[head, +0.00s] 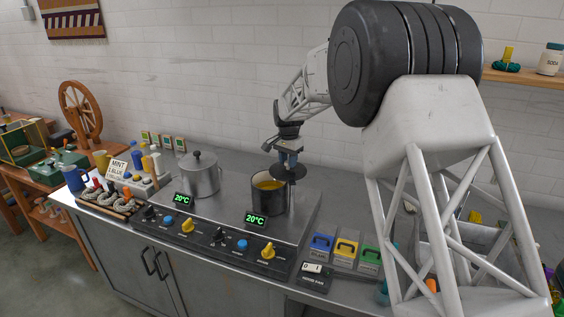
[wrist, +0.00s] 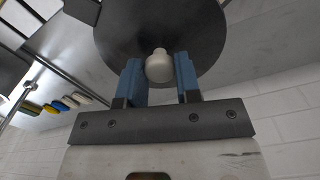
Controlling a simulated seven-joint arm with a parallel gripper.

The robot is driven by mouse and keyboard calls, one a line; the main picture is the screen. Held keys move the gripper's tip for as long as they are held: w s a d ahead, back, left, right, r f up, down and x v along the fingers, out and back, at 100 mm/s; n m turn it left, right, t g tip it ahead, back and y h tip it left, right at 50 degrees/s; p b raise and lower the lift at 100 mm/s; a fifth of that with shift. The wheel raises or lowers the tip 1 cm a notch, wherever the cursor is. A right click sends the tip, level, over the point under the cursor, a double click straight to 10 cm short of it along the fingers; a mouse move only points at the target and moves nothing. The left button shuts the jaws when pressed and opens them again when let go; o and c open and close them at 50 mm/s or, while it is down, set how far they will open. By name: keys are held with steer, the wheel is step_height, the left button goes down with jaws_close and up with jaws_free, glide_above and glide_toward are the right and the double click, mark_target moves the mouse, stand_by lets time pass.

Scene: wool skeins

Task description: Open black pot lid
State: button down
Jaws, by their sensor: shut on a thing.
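The black pot (head: 259,205) stands on the right part of the metal cooktop, with yellow liquid (head: 269,185) showing inside. Its dark round lid (head: 285,179) is held above the pot's right side, off the rim, so the opening is largely uncovered. My gripper (head: 288,160) comes down from above and is shut on the lid's knob. In the wrist view the blue fingers of my gripper (wrist: 159,80) are on either side of the pale knob (wrist: 159,67), with the dark lid (wrist: 160,25) beyond it.
A lidded silver pot (head: 199,178) stands left of the black pot. Blue, yellow and green boxes (head: 344,252) sit to the right.

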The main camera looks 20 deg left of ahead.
mark_target(304, 171)
steer(key=d+m, duration=0.1)
steer(key=w+d+m, duration=0.1)
steer(key=m, duration=0.1)
steer(key=d+m, duration=0.2)
steer(key=shift+m, duration=0.3)
steer(key=d+m, duration=0.2)
steer(key=shift+m, duration=0.3)
steer(key=shift+s+d+m, duration=0.25)
steer(key=shift+d+m, duration=0.4)
steer(key=shift+m, duration=0.45)
steer(key=c, duration=0.8)
jaws_free()
steer(key=shift+r, duration=0.1)
